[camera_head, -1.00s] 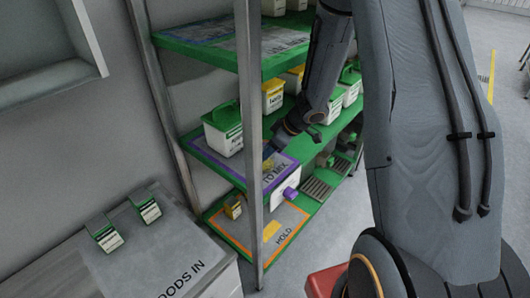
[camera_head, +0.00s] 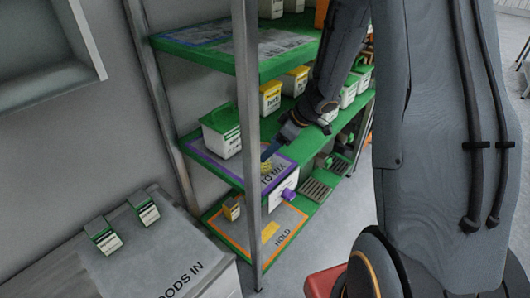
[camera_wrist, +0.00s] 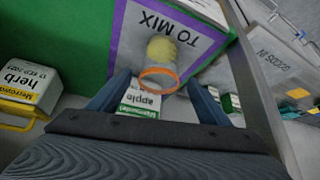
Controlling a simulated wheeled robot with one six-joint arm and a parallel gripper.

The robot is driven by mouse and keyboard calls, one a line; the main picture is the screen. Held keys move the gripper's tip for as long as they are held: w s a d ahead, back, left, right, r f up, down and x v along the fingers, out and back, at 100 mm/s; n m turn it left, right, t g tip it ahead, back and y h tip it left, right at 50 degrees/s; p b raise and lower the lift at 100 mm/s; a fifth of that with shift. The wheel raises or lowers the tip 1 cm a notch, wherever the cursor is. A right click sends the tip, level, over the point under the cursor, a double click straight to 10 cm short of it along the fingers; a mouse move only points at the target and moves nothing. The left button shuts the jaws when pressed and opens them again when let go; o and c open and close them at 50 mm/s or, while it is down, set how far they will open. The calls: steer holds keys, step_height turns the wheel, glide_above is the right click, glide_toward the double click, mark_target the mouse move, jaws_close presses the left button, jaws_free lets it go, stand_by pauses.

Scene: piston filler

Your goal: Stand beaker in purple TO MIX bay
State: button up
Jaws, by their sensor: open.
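The beaker is clear with an orange rim (camera_wrist: 158,79) and yellow contents (camera_wrist: 160,49). In the wrist view it appears upright over the grey floor of the purple-edged TO MIX bay (camera_wrist: 190,68), its rim toward the camera. My gripper (camera_wrist: 157,95) is open, with one blue finger on each side of the rim in the picture; I see no clear contact. In the head view my gripper (camera_head: 272,150) is at the TO MIX bay (camera_head: 207,165) on the middle shelf. The beaker is small there, a yellowish spot (camera_head: 265,167) just below the fingers.
A metal shelf post (camera_head: 250,215) rises in front. The orange-edged HOLD bay (camera_head: 285,238) is below. A herb tub (camera_wrist: 25,85) is left in the wrist view.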

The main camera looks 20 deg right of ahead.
steer(key=d+r+m+t+h, duration=0.3)
steer(key=d+r, duration=0.1)
steer(key=r, duration=0.5)
steer(key=s+d+r+m+g+h, duration=0.1)
steer(key=s+m+h, duration=0.2)
steer(key=s, duration=0.2)
steer(key=s+a+m+g, duration=0.2)
steer(key=s+a, duration=0.1)
steer(key=s, duration=0.5)
steer(key=s+a+m+g+y, duration=0.1)
steer(key=s+a+m+g, duration=0.1)
steer(key=s, duration=0.7)
steer(key=shift+a+f+g+p, duration=0.3)
steer(key=shift+a+g, duration=0.4)
steer(key=shift+a, duration=0.5)
